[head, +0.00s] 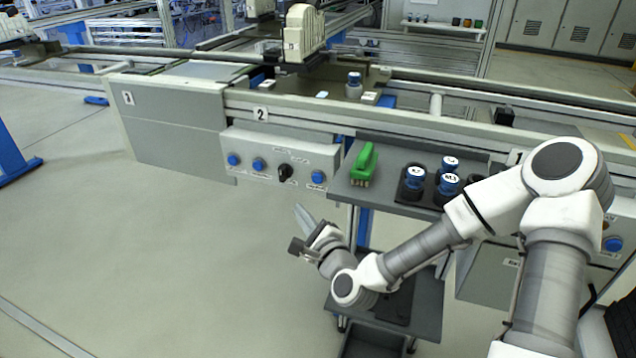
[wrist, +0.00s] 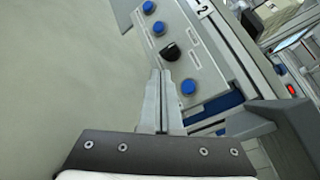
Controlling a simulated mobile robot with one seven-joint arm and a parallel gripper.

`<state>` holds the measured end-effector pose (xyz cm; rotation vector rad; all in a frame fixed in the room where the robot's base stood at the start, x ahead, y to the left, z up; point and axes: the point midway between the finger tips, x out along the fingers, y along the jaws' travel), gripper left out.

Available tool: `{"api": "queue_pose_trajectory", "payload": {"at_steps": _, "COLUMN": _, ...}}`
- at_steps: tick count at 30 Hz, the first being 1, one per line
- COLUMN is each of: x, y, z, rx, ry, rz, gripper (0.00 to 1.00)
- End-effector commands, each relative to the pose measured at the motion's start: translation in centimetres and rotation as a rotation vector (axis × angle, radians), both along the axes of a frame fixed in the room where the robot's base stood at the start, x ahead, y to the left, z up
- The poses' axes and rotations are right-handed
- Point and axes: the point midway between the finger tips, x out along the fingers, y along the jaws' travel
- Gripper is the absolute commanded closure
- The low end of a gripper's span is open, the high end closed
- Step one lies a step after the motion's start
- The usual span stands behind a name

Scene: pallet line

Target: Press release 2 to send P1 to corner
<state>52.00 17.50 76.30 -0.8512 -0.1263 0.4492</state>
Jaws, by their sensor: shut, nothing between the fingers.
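The station 2 control box (head: 270,150) hangs on the front of the line under a "2" label. It has three blue buttons, at far left (head: 233,159), second from left (head: 258,164) and right (head: 318,177), and a black knob (head: 285,172). Their small captions are unreadable, so I cannot tell which is release 2. My gripper (head: 301,212) is shut and empty, in front of and below the box. In the wrist view its fingertips (wrist: 161,73) appear just below the knob (wrist: 172,50) and left of the right button (wrist: 188,87), apparently apart from both. P1 cannot be identified.
A blue-capped jar (head: 354,86) stands on the line behind the box. The floor (head: 150,260) to the left is clear.

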Motion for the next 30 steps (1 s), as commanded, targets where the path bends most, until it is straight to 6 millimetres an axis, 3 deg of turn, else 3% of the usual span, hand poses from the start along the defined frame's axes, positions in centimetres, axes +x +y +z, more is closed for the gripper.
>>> {"api": "queue_pose_trajectory", "payload": {"at_steps": 11, "x": 0.4, "y": -0.1, "z": 0.0, "rx": -0.003, "ry": -0.001, "rz": 0.0, "gripper": 1.0}}
{"api": "queue_pose_trajectory", "payload": {"at_steps": 30, "x": 7.6, "y": -2.7, "z": 0.0, "rx": -0.004, "ry": -0.001, "rz": 0.001, "gripper": 1.0}}
